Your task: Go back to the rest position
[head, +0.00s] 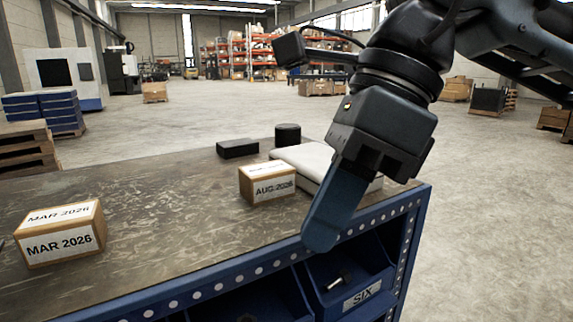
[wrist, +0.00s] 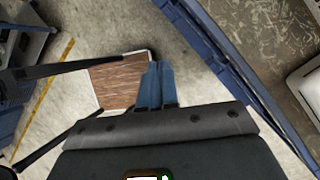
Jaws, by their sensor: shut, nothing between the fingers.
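My gripper (head: 318,238) hangs over the front edge of the workbench (head: 150,190) in the head view, with its fingers pointing down. In the wrist view my gripper (wrist: 155,66) shows its two blue fingers pressed together with nothing between them. The bench's blue edge runs to the right of the fingers in the wrist view. A block labelled AUG 2026 (head: 267,183) sits on the bench to the left of my gripper, apart from it. A block labelled MAR 2026 (head: 60,235) sits at the bench's left.
A white flat case (head: 305,158) lies behind my gripper. A black box (head: 237,149) and a black cylinder (head: 288,134) stand at the back of the bench. A blue bin labelled SIX (head: 360,295) is under the front edge. Open floor lies to the right.

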